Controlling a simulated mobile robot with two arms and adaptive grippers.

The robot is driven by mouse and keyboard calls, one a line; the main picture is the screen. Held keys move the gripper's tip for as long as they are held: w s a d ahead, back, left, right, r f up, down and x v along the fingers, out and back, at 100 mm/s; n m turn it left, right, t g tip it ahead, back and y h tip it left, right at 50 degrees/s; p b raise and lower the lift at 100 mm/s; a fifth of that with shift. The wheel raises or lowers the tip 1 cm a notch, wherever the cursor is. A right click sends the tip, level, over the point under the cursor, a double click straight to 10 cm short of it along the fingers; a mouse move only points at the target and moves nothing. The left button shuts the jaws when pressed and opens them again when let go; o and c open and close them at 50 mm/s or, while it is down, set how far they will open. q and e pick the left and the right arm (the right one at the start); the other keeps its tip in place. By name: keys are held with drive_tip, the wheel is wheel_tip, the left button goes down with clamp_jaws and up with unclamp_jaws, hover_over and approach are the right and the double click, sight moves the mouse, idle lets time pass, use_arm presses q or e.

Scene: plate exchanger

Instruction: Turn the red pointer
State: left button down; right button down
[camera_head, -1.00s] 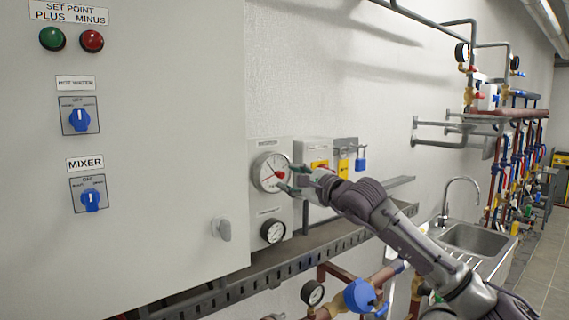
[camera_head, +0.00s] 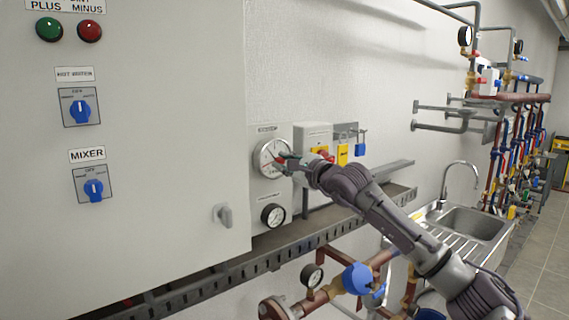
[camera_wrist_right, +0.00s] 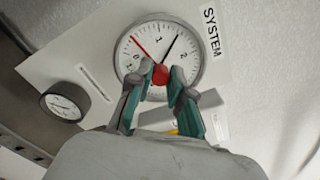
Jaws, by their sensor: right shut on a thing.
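The red pointer (camera_wrist_right: 142,47) is on the face of a round white gauge (camera_head: 266,152) mounted on a grey wall plate. In the right wrist view the gauge (camera_wrist_right: 190,67) also has a black needle, and the red pointer slants to the upper left from a red centre knob (camera_wrist_right: 160,74). My right gripper (camera_head: 285,160) reaches the gauge from the right. In the right wrist view its two green-padded fingertips (camera_wrist_right: 161,72) are closed around the red knob at the gauge's centre. My left gripper is not in view.
A smaller gauge (camera_head: 273,215) sits below the large one. A grey cabinet (camera_head: 150,240) with blue switches stands to the left. A yellow and red switch box (camera_head: 312,141) is just right of the gauge. A cable tray (camera_head: 300,240) runs below, and a sink (camera_head: 470,226) is at right.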

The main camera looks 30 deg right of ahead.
drive_tip(key=shift+f, duration=0.1)
drive_tip(key=shift+m+b, duration=5.25)
drive_tip(key=shift+m, duration=0.95)
drive_tip(key=c, duration=1.1)
unclamp_jaws()
drive_tip(key=shift+o, duration=0.2)
drive_tip(key=s, duration=1.2)
drive_tip(key=shift+d, duration=0.45)
